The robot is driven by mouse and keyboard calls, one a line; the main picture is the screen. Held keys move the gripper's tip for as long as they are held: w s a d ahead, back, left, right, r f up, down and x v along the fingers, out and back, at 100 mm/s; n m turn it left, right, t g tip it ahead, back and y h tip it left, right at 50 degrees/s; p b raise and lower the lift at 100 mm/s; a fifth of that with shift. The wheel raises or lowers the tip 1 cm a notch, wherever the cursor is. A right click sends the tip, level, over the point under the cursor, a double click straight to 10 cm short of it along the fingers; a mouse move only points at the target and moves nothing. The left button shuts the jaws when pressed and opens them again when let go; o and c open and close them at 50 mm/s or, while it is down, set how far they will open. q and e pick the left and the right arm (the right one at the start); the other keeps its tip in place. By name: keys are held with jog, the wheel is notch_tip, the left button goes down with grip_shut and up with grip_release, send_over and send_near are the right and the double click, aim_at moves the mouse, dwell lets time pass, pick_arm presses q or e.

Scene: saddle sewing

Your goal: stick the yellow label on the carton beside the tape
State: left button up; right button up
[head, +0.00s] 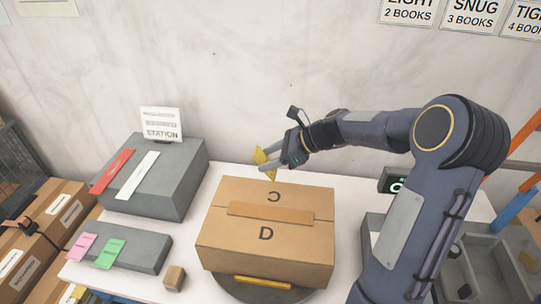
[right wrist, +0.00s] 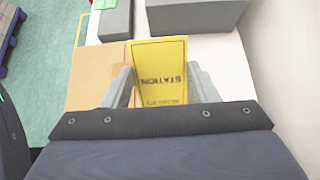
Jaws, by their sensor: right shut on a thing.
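The carton (head: 225,244) is a closed brown box on a round grey turntable (head: 305,297) on the white table. A strip of brown tape (head: 270,213) runs across its top, with a letter on either side of it. My right gripper (head: 272,165) is above the carton's far edge, shut on the yellow label (head: 260,158). In the right wrist view the label (right wrist: 160,72) stands between the two fingers, with printed text including STATION, and the carton (right wrist: 95,75) is below and behind it. My left gripper is not in view.
A grey block (head: 180,190) at the left holds a red and a white label and a STATION sign (head: 161,124). A lower grey block (head: 145,250) holds pink and green labels. A small brown block (head: 174,278) and a yellow bar (head: 262,283) are near the front.

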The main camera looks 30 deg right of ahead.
aim_at(258, 155)
jog(key=shift+f+b, duration=1.95)
jog(key=shift+f, duration=1.4)
jog(key=o, duration=1.5)
jog(key=shift+r, duration=0.1)
jog(key=shift+w+a+r+p, duration=0.3)
jog(key=shift+a+r+p, duration=0.1)
jog(key=shift+r+p, duration=0.3)
jog(key=shift+w+a+r+p, duration=0.3)
jog(key=shift+a+r+p, duration=0.05)
jog(key=shift+r+p, duration=0.35)
jog(key=shift+w+a+r+p, duration=0.3)
jog(key=shift+a+r+p, duration=0.1)
jog(key=shift+r+p, duration=0.3)
jog(key=shift+w+a+r+p, duration=0.2)
jog(key=shift+w+a+r, duration=0.1)
jog(key=shift+r, duration=0.15)
jog(key=shift+w+a+r+p, duration=0.15)
jog(key=shift+a+r+p, duration=0.1)
jog(key=shift+r, duration=0.2)
jog(key=shift+r, duration=0.1)
